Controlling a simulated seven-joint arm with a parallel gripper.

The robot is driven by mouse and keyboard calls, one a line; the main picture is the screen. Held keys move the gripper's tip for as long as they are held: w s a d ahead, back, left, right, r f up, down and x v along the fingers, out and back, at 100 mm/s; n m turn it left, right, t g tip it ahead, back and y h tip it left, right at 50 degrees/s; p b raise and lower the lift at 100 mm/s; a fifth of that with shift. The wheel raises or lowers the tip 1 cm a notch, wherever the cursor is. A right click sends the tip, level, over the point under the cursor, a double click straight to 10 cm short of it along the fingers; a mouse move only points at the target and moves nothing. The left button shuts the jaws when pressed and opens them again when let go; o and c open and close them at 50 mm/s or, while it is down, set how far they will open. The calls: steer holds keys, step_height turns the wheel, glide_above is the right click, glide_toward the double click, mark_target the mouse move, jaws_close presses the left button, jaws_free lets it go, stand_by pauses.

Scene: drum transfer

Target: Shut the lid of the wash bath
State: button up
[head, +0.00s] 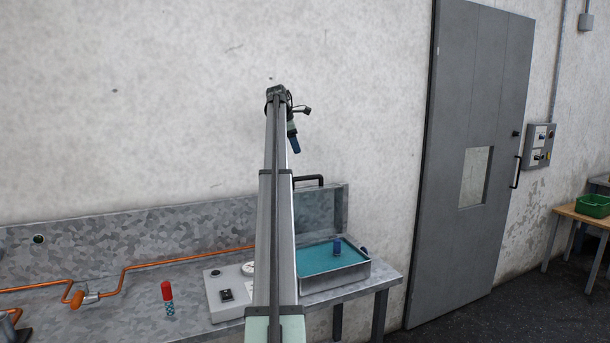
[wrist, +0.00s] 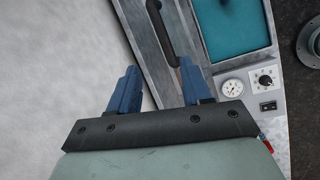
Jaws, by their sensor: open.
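The wash bath (head: 364,273) is a grey metal tank of teal liquid at the right end of the bench, partly hidden by my arm. Its lid (head: 325,212) stands open, upright at the back by the wall, with a black handle (head: 308,181) on its top. My gripper (head: 294,144) is open and empty, high above the lid, with blue fingers pointing down. In the wrist view my gripper (wrist: 158,68) shows both fingers apart. The handle (wrist: 163,32) lies beyond them, and the lid (wrist: 143,45) and bath liquid (wrist: 232,28) also show there.
A control box (head: 228,290) with a gauge and switch stands left of the bath. A red-topped bottle (head: 167,298) and copper piping (head: 120,280) are further left. A blue post (head: 337,246) stands in the bath. The wall is close behind the lid. Air above the bath is clear.

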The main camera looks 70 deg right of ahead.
steer(key=d+f+n, duration=0.1)
steer(key=f, duration=0.3)
steer(key=s+d+f, duration=0.1)
steer(key=d+f, duration=0.1)
steer(key=f, duration=0.2)
steer(key=s+d+f+n, duration=0.1)
steer(key=d+f, duration=0.1)
steer(key=f, duration=0.2)
steer(key=shift+s+f+n, duration=0.2)
steer(key=shift+f+n, duration=0.1)
steer(key=shift+f, duration=0.05)
steer(key=shift+c, duration=0.4)
jaws_close()
